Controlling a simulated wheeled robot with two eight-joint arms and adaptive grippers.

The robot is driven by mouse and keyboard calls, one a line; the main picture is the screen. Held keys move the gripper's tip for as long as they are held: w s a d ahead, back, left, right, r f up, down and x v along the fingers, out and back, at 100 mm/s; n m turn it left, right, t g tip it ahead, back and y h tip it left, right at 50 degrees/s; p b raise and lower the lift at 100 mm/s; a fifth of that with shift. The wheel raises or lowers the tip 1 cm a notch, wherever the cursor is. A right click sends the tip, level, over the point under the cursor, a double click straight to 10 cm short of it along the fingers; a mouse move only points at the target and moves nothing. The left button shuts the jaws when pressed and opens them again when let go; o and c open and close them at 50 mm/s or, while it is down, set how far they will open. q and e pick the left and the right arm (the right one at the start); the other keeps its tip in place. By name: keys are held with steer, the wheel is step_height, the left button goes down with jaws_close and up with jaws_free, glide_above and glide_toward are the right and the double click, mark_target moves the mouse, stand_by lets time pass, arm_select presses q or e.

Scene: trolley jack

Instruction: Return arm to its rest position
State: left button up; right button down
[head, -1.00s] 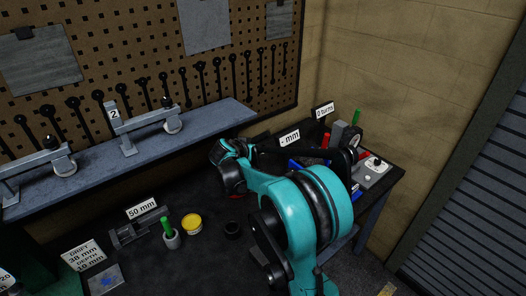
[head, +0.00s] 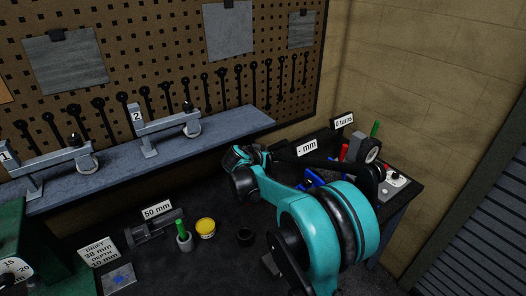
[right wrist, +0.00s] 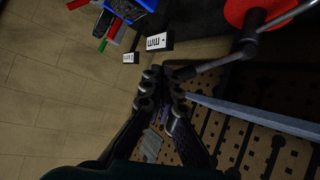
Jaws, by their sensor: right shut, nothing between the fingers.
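My right arm, teal and black, rises from the bottom right of the head view and bends over the bench. Its fingertips cannot be made out there. In the right wrist view my right gripper (right wrist: 162,85) is shut and empty. A dark rod (right wrist: 215,65) runs from beside its fingertips to a red disc (right wrist: 243,12); I cannot tell whether they touch. My left gripper is not in view.
The bench holds a yellow tin (head: 205,226), a green-handled tool in a cup (head: 183,240) and a "- mm" sign (head: 307,147). Behind are a shelf (head: 100,185) with numbered lever mechanisms and a pegboard (head: 175,65) of wrenches. A wall closes the right side.

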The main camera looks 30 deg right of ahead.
steer(key=s+a+f+n+y+b, duration=0.5)
steer(key=s+a+f+b, duration=0.4)
steer(key=s, duration=0.5)
steer(key=s+a+f+n+t+y+b, duration=0.1)
steer(key=s+a+f+n+y+b, duration=0.4)
steer(key=s+a+f+b, duration=0.5)
steer(key=s+a+f, duration=0.4)
steer(key=a, duration=0.1)
steer(key=shift+a+t, duration=0.3)
steer(key=shift+s+d, duration=0.1)
steer(key=shift+s, duration=0.05)
